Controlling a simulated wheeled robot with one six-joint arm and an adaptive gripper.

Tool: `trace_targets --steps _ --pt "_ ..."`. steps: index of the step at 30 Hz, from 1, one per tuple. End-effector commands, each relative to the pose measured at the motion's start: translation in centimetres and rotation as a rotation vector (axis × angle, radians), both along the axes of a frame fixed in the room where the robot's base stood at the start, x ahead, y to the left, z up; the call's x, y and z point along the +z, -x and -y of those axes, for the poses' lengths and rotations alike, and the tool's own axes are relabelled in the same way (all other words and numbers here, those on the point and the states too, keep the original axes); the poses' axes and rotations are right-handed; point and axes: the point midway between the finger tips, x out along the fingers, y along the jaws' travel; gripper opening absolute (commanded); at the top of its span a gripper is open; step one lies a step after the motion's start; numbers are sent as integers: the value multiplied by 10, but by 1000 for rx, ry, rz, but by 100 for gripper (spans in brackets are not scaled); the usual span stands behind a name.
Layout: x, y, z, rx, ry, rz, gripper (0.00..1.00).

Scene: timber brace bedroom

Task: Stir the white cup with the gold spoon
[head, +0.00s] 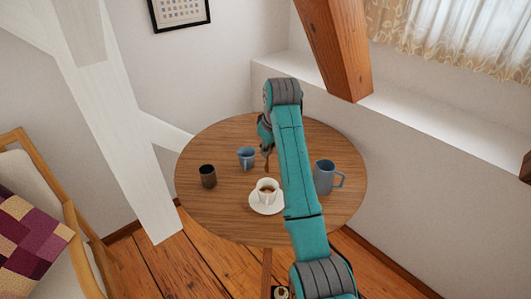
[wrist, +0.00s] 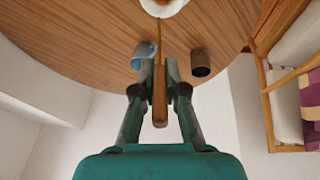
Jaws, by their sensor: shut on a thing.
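The white cup (head: 263,184), with brown liquid inside, stands upright on a white saucer (head: 258,207) on the round wooden table. In the wrist view, the top edge cuts off the white ware. My gripper (wrist: 160,68) is shut on the gold spoon (wrist: 160,103), its brownish-gold handle running between the fingers. The spoon's far end points toward the cup. In the head view, my gripper (head: 266,148) is above and behind the cup, with the spoon hanging below it. I cannot tell whether the spoon's tip is inside the cup.
A blue cup (head: 246,158) stands behind and left of the white cup. A dark cup (head: 207,177) is farther left. A blue-grey pitcher (head: 326,178) stands right of my arm. A slanted white timber (head: 115,125) and a chair (head: 85,247) are left of the table.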

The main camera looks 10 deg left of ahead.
Motion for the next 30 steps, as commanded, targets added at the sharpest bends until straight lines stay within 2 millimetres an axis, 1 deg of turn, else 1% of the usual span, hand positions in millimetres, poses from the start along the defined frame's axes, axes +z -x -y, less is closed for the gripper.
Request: trace_targets --steps 8,26,30 --pt "-10 3 1 0 0 1 0" --pt "-49 14 6 0 -1 1 0" --pt "-59 12 5 0 0 0 0"
